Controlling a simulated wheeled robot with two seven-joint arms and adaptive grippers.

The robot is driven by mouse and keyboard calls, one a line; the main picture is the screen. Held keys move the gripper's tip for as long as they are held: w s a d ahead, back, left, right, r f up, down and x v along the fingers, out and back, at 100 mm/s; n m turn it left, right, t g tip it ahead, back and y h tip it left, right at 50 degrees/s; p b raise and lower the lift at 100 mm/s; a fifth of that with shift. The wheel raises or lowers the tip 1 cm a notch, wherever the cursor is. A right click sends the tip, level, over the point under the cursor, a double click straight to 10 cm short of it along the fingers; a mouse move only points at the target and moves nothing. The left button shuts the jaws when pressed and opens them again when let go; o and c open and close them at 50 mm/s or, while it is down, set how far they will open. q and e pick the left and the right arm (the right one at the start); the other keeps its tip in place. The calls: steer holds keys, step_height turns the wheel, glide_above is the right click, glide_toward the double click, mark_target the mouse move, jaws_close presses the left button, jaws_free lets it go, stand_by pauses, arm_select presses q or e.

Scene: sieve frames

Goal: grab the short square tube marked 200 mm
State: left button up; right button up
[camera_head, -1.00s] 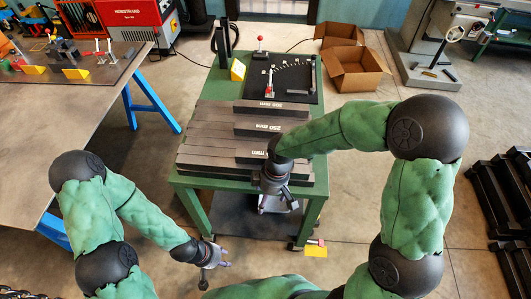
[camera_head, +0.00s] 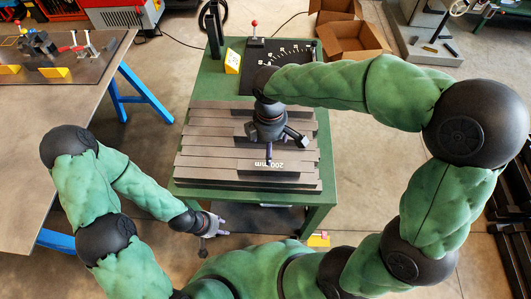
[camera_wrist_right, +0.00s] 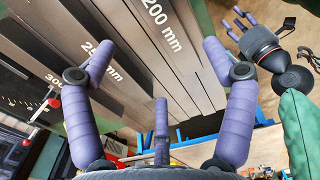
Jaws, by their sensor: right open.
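The short square tube marked 200 mm (camera_head: 285,172) is dark grey and lies on longer grey tubes on the green table. Its label reads upside down in the head view; the tube also shows in the right wrist view (camera_wrist_right: 147,40). My right gripper (camera_head: 282,152) is open and empty above the tubes, just beyond the 200 mm label. In the right wrist view its purple fingers (camera_wrist_right: 156,62) are spread wide, with the 200 mm tube between them, apparently below. My left gripper (camera_head: 214,224) is open and empty, low at the table's front left corner.
A tube marked 250 mm (camera_wrist_right: 112,65) and one marked 300 mm (camera_wrist_right: 66,86) lie beside it; my right arm hides much of them in the head view. A black board (camera_head: 305,50) and yellow block (camera_head: 233,61) sit at the back of the green table (camera_head: 208,84).

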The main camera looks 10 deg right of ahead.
steer(key=b, duration=0.2)
glide_above(269, 168)
steer(key=w, duration=0.2)
steer(key=f, duration=0.4)
steer(key=shift+d+f, duration=0.25)
steer(key=shift+w+f, duration=0.1)
steer(key=shift+f, duration=0.9)
step_height(269, 168, down, 4)
steer(key=shift+f+b, duration=0.15)
steer(key=shift+b, duration=0.9)
steer(key=c, duration=1.7)
